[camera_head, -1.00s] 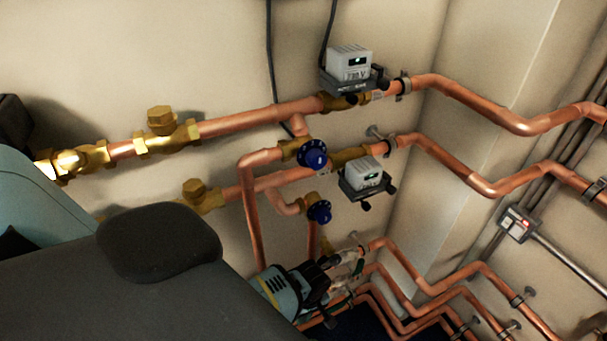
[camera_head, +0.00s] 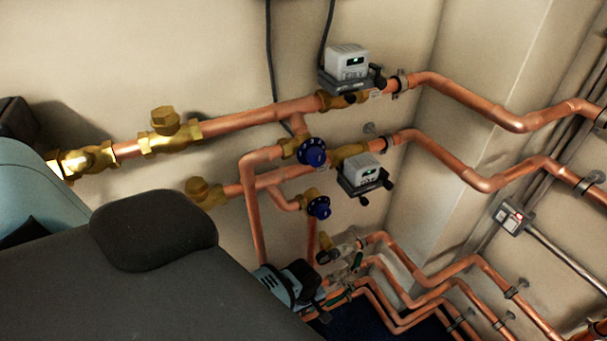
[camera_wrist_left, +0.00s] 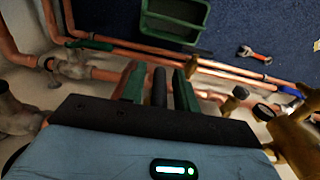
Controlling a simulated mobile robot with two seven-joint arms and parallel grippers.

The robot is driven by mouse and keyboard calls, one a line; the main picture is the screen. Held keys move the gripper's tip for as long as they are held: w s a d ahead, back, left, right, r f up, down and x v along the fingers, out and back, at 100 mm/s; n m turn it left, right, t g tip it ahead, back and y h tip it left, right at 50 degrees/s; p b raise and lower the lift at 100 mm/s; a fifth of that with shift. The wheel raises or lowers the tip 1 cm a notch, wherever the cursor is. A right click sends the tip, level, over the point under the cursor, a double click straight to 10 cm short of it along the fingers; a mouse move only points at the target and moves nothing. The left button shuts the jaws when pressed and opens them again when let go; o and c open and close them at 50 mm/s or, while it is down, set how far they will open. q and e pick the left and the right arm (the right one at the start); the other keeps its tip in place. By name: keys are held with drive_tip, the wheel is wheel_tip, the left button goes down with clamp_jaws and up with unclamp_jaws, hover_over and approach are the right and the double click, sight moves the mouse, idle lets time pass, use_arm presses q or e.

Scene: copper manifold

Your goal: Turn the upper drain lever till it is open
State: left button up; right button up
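The drain valves sit low on the copper pipes in the head view. I cannot tell the upper lever's exact angle. In the left wrist view, the two greenish fingers of my left gripper (camera_wrist_left: 159,86) stand apart. A dark bar (camera_wrist_left: 158,88) shows between them with a gap on each side; I cannot tell what it is. My right gripper is not in view.
Blue handwheels (camera_head: 312,152) and grey actuator boxes (camera_head: 347,60) sit on the upper pipes. Copper pipes run close around the left gripper. A green tray (camera_wrist_left: 174,18) and a red wrench (camera_wrist_left: 254,54) lie on the blue floor in the wrist view.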

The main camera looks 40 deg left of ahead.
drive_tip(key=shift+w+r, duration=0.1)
use_arm(q)
drive_tip(key=shift+w+r, duration=0.1)
drive_tip(key=shift+r, duration=0.45)
wheel_tip(320, 180, up, 5)
drive_tip(key=shift+r+p, duration=0.15)
drive_tip(key=shift+p, duration=0.9)
drive_tip(key=shift+r, duration=0.75)
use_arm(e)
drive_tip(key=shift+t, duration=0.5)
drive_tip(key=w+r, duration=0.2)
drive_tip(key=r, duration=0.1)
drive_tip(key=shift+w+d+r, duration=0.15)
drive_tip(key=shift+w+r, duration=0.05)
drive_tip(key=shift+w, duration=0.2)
use_arm(q)
drive_tip(key=shift+s, duration=0.25)
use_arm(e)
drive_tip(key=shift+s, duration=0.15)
